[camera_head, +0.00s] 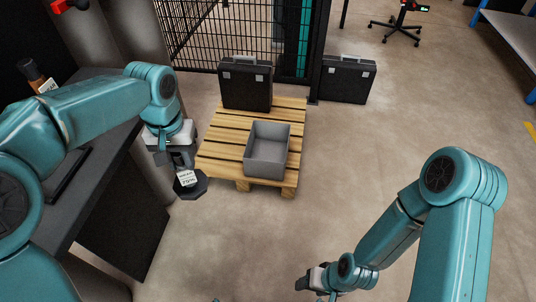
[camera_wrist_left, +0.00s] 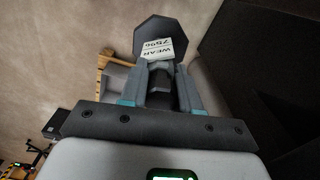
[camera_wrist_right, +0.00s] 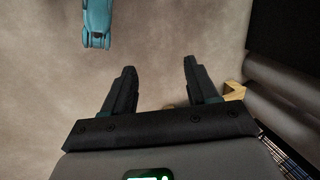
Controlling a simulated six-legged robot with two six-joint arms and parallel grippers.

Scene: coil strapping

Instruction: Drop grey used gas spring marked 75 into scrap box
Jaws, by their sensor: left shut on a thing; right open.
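The gas spring (camera_head: 190,187) is a dark grey part with a wide angular end and a white label. In the left wrist view (camera_wrist_left: 165,32) its label reads "WEAR 75%". My left gripper (camera_head: 180,160) is shut on its narrow part, the wide end hanging down past the fingertips. The fingers hide part of it. A grey open box (camera_head: 265,171), apparently the scrap box, stands on the wooden pallet and looks empty. The held part is left of the box, apart from it. My right gripper (camera_wrist_right: 160,68) is open and empty, low at the front right of the head view.
A black case (camera_head: 246,88) stands on the pallet (camera_head: 222,146) behind the box. Another case (camera_head: 347,80) is on the floor by the mesh fence (camera_head: 220,35). A dark bench (camera_head: 105,160) with a labelled dark part (camera_head: 33,72) is at left.

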